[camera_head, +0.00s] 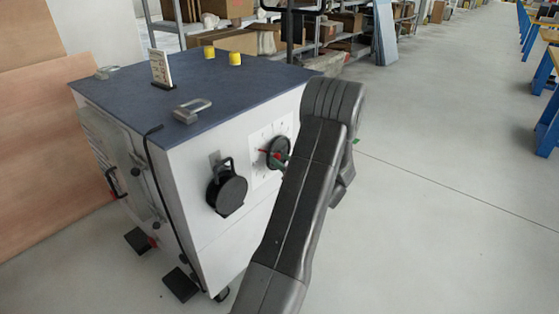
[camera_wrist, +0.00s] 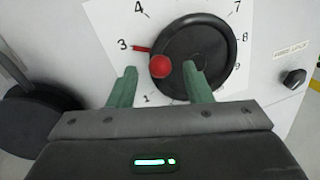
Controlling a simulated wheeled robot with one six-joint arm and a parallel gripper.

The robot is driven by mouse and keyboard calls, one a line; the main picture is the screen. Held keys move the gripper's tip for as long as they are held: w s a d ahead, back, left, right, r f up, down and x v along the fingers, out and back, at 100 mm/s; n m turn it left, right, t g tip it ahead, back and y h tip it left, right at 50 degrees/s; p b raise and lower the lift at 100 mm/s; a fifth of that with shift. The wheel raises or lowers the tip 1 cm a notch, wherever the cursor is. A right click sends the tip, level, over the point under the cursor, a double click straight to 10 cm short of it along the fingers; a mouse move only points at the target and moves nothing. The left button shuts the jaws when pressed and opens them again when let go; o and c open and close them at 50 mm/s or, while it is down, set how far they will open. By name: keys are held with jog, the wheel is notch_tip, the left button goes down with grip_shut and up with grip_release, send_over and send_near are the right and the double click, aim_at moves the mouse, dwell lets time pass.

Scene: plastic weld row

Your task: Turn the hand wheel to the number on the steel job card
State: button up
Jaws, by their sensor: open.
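The black hand wheel (camera_head: 279,150) is on the cabinet's white front panel. In the wrist view the wheel (camera_wrist: 207,45) has a red knob (camera_wrist: 161,66) at its lower left rim. A red pointer (camera_wrist: 142,49) beside the wheel is at the number 3 on the dial plate (camera_wrist: 112,25). My gripper (camera_wrist: 160,70) is open, with its green fingers to either side of the knob in the picture; I cannot tell whether they touch it. The job card (camera_head: 161,66) stands upright on the cabinet top; its number is too small to read.
A round black part with a handle (camera_head: 227,190) sits left of the wheel. A small black knob (camera_wrist: 294,78) is to its right. The cabinet top (camera_head: 215,80) bears yellow caps (camera_head: 235,58) and metal brackets (camera_head: 192,110).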

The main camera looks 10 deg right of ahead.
jog(key=shift+x, duration=1.1)
grip_shut()
jog(key=shift+r, duration=0.2)
